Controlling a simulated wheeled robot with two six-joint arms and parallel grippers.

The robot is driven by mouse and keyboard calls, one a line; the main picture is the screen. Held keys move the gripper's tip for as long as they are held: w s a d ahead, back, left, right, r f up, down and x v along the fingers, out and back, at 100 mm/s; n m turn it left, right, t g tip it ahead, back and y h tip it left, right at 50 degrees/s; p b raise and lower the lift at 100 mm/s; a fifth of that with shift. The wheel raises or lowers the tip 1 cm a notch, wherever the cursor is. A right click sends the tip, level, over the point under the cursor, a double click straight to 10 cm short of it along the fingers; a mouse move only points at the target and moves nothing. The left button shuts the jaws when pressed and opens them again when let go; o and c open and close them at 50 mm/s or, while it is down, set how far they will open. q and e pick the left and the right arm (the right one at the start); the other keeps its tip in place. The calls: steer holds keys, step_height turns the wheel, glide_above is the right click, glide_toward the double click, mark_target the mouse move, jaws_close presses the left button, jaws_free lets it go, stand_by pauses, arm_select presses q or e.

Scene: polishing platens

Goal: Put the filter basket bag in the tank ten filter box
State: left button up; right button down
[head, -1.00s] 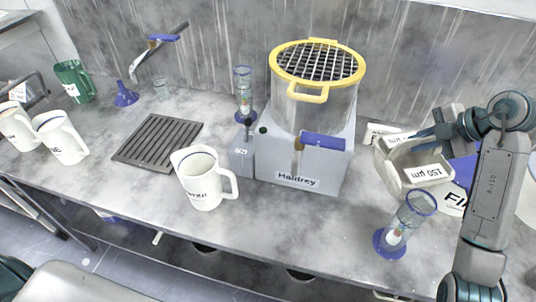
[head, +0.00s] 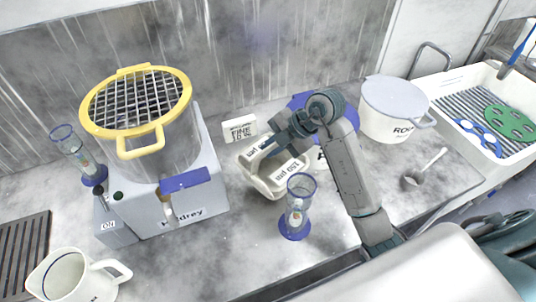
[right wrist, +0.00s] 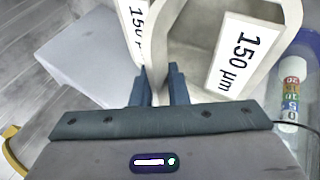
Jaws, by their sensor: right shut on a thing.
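A white, open-topped basket labelled "150 µm" (head: 260,186) is on the counter to the right of the grey machine, and it fills the top of the right wrist view (right wrist: 272,12). My right gripper (head: 274,146) reaches it from above. In the right wrist view its fingers (right wrist: 157,86) are closed on the basket's thin wall. I cannot tell whether the basket is lifted off the counter. No box marked as tank ten can be made out. My left gripper is not in view.
The grey machine (head: 187,212) carries a clear tank with a yellow rim (head: 163,143). A small tube on a blue base (head: 297,210) stands in front of the basket. A "FINE" sign (head: 240,130) is behind it. A white pot (head: 392,112) and sink (head: 455,85) lie right.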

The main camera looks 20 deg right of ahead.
mark_target(269, 160)
steer(key=shift+f, duration=0.65)
step_height(269, 160, down, 2)
steer(key=shift+f+p, duration=0.15)
steer(key=shift+p, duration=0.4)
steer(key=shift+f, duration=0.35)
steer(key=c, duration=1.4)
jaws_free()
steer(key=shift+c, duration=0.2)
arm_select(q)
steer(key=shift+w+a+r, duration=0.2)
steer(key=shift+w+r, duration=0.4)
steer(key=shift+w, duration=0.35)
arm_select(e)
steer(key=shift+o, duration=0.2)
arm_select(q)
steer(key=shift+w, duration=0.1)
